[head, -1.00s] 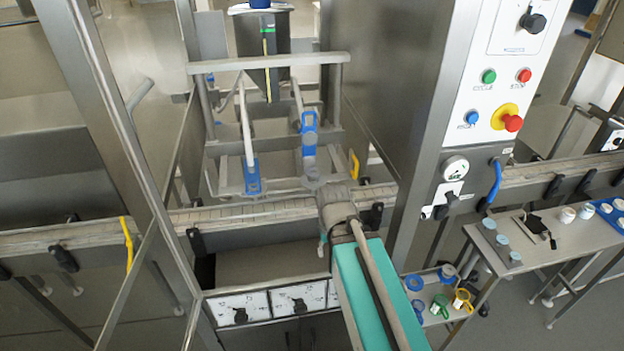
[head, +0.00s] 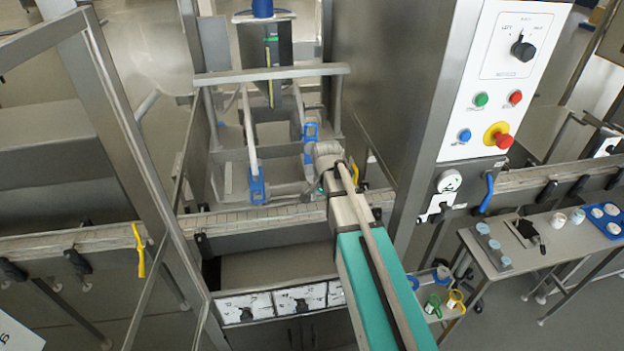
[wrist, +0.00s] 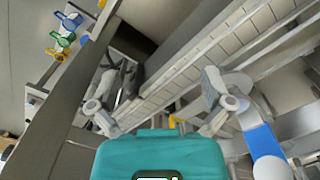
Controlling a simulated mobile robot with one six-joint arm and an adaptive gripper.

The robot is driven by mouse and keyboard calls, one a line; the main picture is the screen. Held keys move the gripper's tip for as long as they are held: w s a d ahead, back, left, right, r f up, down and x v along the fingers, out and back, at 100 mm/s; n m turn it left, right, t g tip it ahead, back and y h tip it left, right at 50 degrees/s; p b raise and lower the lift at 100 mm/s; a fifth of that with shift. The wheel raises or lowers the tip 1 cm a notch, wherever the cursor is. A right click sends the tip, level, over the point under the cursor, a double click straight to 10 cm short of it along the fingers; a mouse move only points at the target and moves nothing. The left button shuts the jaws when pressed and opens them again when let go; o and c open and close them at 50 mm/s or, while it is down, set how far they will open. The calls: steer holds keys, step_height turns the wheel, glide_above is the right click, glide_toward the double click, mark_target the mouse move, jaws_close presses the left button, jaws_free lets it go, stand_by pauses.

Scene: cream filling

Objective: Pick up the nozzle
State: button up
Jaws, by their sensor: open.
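I cannot tell for certain which part is the nozzle. Two pale tubes with blue fittings hang in the filling machine: a left blue fitting (head: 257,185) and a right blue fitting (head: 310,132). In the wrist view a pale tube with a blue band (wrist: 262,143) lies to the right, outside the jaws and close to the right finger. My gripper (wrist: 160,88) is open, its fingers spread apart with nothing seen held between them. In the head view my own wrist hides its fingertips, beside the right fitting and above the conveyor.
The slatted conveyor (head: 275,217) crosses below the fittings. The steel control cabinet (head: 440,120) stands close to the right of my arm. A side table (head: 575,245) holds small parts. Green and yellow ringed parts (head: 442,302) lie on a low shelf, also visible in the wrist view (wrist: 62,42).

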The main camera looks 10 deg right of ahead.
steer(key=w+r+m+p, duration=0.4)
steer(key=w+m, duration=0.1)
steer(key=w, duration=0.2)
steer(key=w+r+m+p, duration=0.3)
steer(key=w+r+m, duration=0.2)
steer(key=w, duration=0.3)
steer(key=shift+w+m+p, duration=0.15)
steer(key=shift+m+p, duration=0.25)
steer(key=shift+a+f, duration=0.1)
step_height(320, 180, down, 8)
steer(key=b, duration=0.8)
steer(key=shift+f+b, duration=0.25)
steer(key=shift+b, duration=0.1)
steer(key=shift+f, duration=0.15)
step_height(320, 180, down, 5)
steer(key=b, duration=0.5)
steer(key=shift+w, duration=0.1)
